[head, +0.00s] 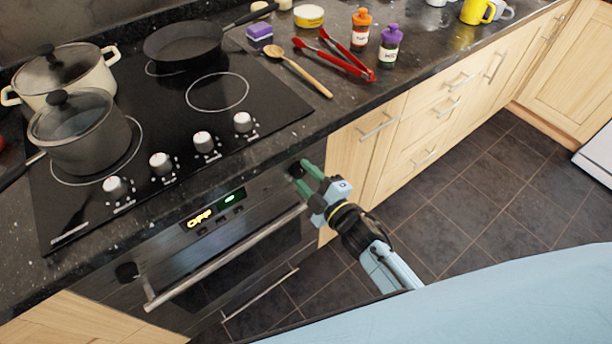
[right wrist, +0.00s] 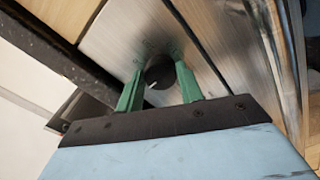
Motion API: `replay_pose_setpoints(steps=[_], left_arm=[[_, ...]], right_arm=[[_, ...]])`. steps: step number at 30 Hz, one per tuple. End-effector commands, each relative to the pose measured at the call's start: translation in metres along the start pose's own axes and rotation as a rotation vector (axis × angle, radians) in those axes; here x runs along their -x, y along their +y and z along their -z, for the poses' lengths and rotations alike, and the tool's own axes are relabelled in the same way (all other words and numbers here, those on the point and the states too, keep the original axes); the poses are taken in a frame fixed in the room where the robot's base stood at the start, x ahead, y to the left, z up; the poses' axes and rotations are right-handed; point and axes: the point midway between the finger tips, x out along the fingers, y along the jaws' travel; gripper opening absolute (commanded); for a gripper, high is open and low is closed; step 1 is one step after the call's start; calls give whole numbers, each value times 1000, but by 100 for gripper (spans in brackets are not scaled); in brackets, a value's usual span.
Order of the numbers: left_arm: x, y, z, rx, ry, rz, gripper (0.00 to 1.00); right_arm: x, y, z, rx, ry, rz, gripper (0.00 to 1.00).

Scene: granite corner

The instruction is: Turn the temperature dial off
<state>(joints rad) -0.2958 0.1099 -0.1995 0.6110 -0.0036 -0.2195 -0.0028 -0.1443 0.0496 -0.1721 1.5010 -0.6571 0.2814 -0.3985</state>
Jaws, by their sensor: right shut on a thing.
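The oven front (head: 225,225) has a black dial at each end of its panel. The right dial (head: 295,170) is between the green fingers of my right gripper (head: 305,174), which is shut on it. The left dial (head: 127,271) is free. I cannot read which dial is marked for temperature. The display (head: 200,217) shows "OFF" in yellow. My left gripper is not in view.
The oven's bar handle (head: 225,258) runs just below the panel. Above is the black hob with white knobs (head: 204,142), two pots (head: 80,130) and a pan (head: 183,43). Red tongs (head: 335,57), a wooden spoon (head: 300,72) and bottles (head: 390,45) lie or stand on the counter.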

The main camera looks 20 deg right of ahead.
Motion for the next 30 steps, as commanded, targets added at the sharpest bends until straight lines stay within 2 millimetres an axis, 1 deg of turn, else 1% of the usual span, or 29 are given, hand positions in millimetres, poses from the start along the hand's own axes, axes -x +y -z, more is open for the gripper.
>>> replay_pose_setpoints(steps=[8,9,13,23,26,29,30], left_arm=[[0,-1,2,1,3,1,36],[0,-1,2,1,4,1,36],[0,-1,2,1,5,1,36],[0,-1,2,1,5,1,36],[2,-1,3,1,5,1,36],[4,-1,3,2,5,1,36],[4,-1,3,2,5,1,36]], right_arm=[[0,-1,0,6,0,2,14],[0,-1,0,5,0,2,41],[0,0,0,4,0,2,58],[3,0,0,2,-1,1,58],[13,-1,-1,2,-1,3,58],[31,0,0,2,-2,3,58],[40,-1,-1,2,-3,5,58]])
